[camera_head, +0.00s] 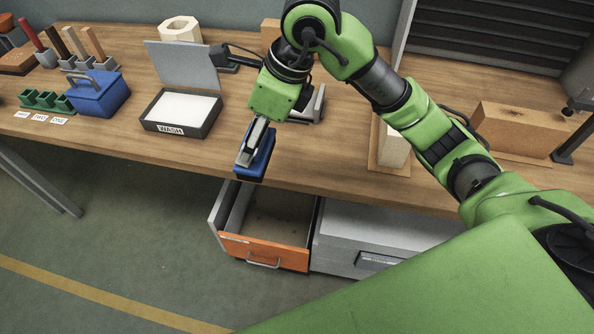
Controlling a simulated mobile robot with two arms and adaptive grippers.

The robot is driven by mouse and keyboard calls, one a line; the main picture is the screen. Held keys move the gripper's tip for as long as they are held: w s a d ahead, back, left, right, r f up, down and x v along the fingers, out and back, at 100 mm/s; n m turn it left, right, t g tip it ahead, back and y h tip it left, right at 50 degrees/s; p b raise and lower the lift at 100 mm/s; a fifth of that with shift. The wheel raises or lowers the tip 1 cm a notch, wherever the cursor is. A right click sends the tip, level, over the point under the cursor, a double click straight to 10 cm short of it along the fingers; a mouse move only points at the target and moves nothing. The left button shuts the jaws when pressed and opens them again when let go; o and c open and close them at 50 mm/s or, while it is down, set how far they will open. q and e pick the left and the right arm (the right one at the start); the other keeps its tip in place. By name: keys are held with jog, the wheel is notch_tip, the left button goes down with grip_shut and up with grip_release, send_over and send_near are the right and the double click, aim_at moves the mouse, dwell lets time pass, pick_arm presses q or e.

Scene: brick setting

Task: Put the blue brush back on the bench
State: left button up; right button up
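The blue brush (266,158) is at the front edge of the bench (330,160), just above the open drawer. My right gripper (250,150), on the arm coming in from the right, is shut on it from above. The gripper hides part of the brush. I cannot tell whether the brush touches the bench top. My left gripper is not in view.
An open orange-fronted drawer (262,251) juts out below the brush. A tray marked WASH (180,128), a blue box with a handle (100,97) and a green slotted holder (45,101) stand to the left. Wooden blocks (518,128) stand at right.

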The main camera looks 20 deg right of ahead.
jog(key=shift+s+a, duration=0.1)
jog(key=shift+s, duration=0.1)
jog(key=w+d+f+p, duration=0.2)
jog(key=w+f, duration=0.1)
jog(key=f, duration=0.1)
jog(key=w+d+f+p, duration=0.2)
jog(key=w+d+f, duration=0.1)
jog(key=w+f, duration=0.1)
jog(key=w+d+f+p, duration=0.2)
jog(key=w+d+f, duration=0.1)
jog(key=w+f, duration=0.1)
jog(key=shift+d+f+p, duration=0.2)
jog(key=shift+d+p, duration=0.05)
jog(key=shift+p, duration=0.05)
jog(key=shift+f, duration=0.25)
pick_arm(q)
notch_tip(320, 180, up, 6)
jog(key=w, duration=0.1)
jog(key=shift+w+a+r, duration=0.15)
pick_arm(e)
jog(key=shift+f, duration=0.1)
